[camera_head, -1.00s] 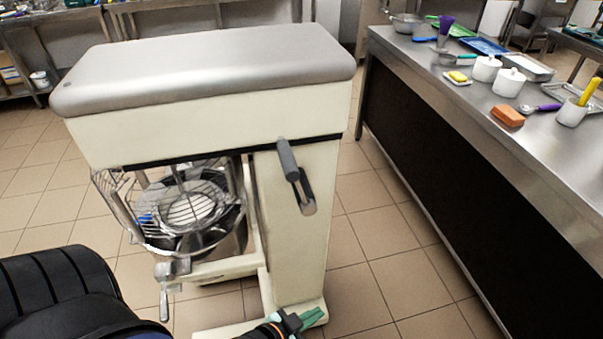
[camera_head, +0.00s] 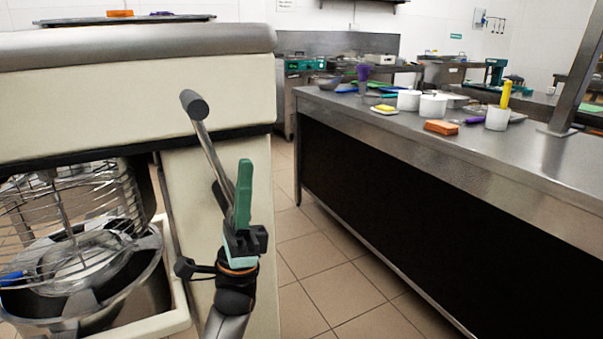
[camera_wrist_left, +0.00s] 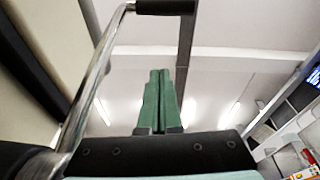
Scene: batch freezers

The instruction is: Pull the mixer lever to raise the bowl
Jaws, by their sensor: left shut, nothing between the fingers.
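The mixer (camera_head: 100,95) is cream with a grey top and fills the left of the head view. Its lever (camera_head: 203,130) is a chrome rod with a dark grey grip, on the side facing me, tilted up and left. In the left wrist view the lever (camera_wrist_left: 97,85) runs up the left side to its dark grip at the top. The metal bowl (camera_head: 150,270) sits in its frame behind a wire guard, partly cut off. My left gripper (camera_head: 244,172) points up just right of the lever, its green fingers shut and empty, below the grip's height. My right gripper is out of view.
A long steel counter (camera_head: 400,125) with a dark side runs along the right, holding white pots (camera_head: 433,106), an orange block (camera_head: 441,127) and other items. Tiled floor (camera_head: 310,265) is open between mixer and counter.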

